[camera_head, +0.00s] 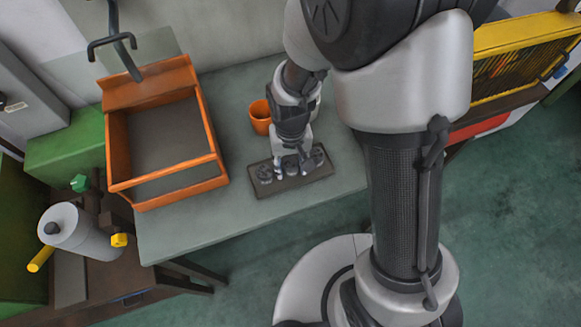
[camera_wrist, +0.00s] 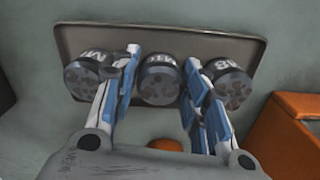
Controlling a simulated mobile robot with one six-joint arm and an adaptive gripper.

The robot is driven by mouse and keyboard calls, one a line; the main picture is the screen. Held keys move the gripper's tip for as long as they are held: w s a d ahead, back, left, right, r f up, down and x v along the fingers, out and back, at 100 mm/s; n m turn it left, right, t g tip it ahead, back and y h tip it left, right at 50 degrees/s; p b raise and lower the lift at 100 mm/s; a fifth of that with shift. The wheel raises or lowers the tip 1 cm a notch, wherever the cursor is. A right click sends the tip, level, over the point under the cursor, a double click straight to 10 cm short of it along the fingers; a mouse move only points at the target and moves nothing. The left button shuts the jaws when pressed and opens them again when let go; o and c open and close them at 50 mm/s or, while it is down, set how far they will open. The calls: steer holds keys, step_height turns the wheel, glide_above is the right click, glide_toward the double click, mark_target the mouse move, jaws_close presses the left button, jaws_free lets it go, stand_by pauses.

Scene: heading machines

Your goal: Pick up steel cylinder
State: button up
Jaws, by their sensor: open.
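My gripper (camera_wrist: 158,75) is open, with one finger on each side of the middle cylinder. Whether the fingers touch it cannot be told. In the head view my gripper (camera_head: 291,168) is down at the tray and partly hides the middle cylinder.
An orange cup (camera_head: 260,118) stands behind the tray, close to my wrist. An orange open bin (camera_head: 120,165) stands on the table (camera_head: 235,210) to the left. The outer cylinders are close to my fingers. The table's front edge is near the tray.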

steer(key=shift+c, duration=0.2)
steer(key=c, duration=0.9)
